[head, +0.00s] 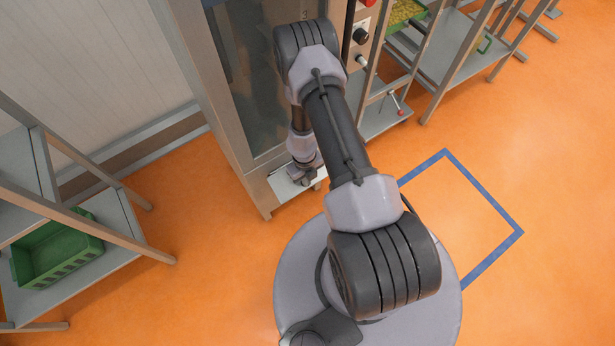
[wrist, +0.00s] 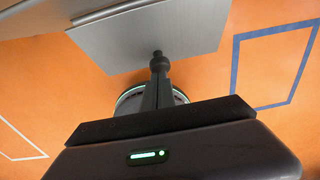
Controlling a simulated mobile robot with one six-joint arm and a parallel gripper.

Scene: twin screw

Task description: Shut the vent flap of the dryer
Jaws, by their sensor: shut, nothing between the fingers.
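The dryer is the tall steel cabinet (head: 214,75) with a dark glass door in the head view. Its vent flap (head: 284,188) is a pale metal plate that sticks out low on the front, so it stands open. In the wrist view the flap (wrist: 150,35) is a wide grey plate across the top. My gripper (head: 308,180) is at the flap in the head view, partly hidden by my arm. In the wrist view my gripper (wrist: 158,58) is shut and empty, its tips overlapping the flap's near edge. I cannot tell whether they touch it.
A control panel (head: 361,35) with knobs is right of the glass door. A steel rack with a green crate (head: 57,248) stands at left, and shelving (head: 450,45) at upper right. A blue floor outline (head: 480,193) lies on open orange floor at right.

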